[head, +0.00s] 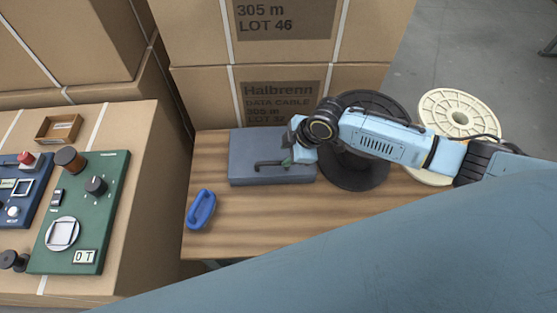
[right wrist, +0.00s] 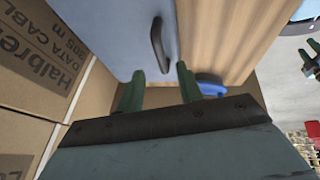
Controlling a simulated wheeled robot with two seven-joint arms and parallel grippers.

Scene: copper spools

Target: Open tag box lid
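The tag box (head: 250,150) is a flat grey-blue box on the wooden table, its lid down, with a dark bar handle (head: 268,163) on it. The box lid (right wrist: 110,30) and the handle (right wrist: 158,40) also show in the right wrist view. My right gripper (head: 287,161) is at the box's right part, close to the handle. In the right wrist view its two green fingers (right wrist: 160,70) are apart with nothing between them; the handle lies just beyond the tips. At that view's right edge, dark fingers (right wrist: 309,62), apparently my left gripper, are cut off.
A blue oval object (head: 201,209) lies on the table (head: 250,208) left of front. A black spool (head: 365,175) and a cream spool (head: 460,115) stand to the right. Cartons (head: 290,80) rise behind. A green control panel (head: 85,210) lies on a carton at left.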

